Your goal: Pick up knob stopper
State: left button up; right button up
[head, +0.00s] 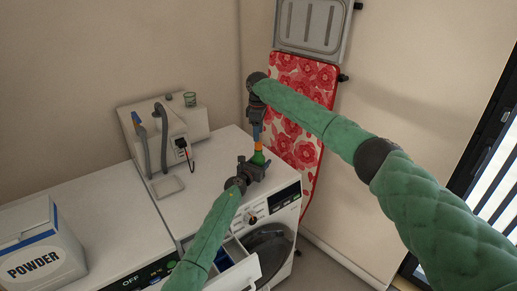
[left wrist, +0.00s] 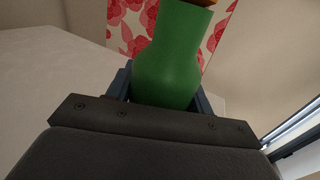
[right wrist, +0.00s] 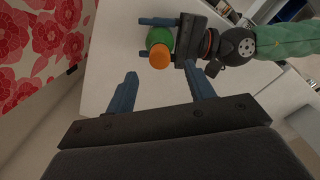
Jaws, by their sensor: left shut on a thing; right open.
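A green bottle (head: 258,158) with an orange stopper (head: 258,147) on top is held above the washing machine. My left gripper (head: 254,170) is shut on the bottle. In the left wrist view the green body (left wrist: 168,60) fills the space between the fingers, and only the stopper's edge (left wrist: 207,2) shows at the top. My right gripper (head: 257,130) points down from above. In the right wrist view its open fingers (right wrist: 161,72) are empty. The stopper (right wrist: 160,56) appears beyond and between their tips, with the green bottle (right wrist: 159,36) behind it; contact is not visible.
The white washing machine (head: 200,207) has its drawer (head: 235,270) pulled out. A powder box (head: 40,255) is at left. A red floral ironing board (head: 310,80) stands close behind my right gripper.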

aim_at(258, 149)
jog(key=shift+f, duration=2.7)
jog(key=c, duration=1)
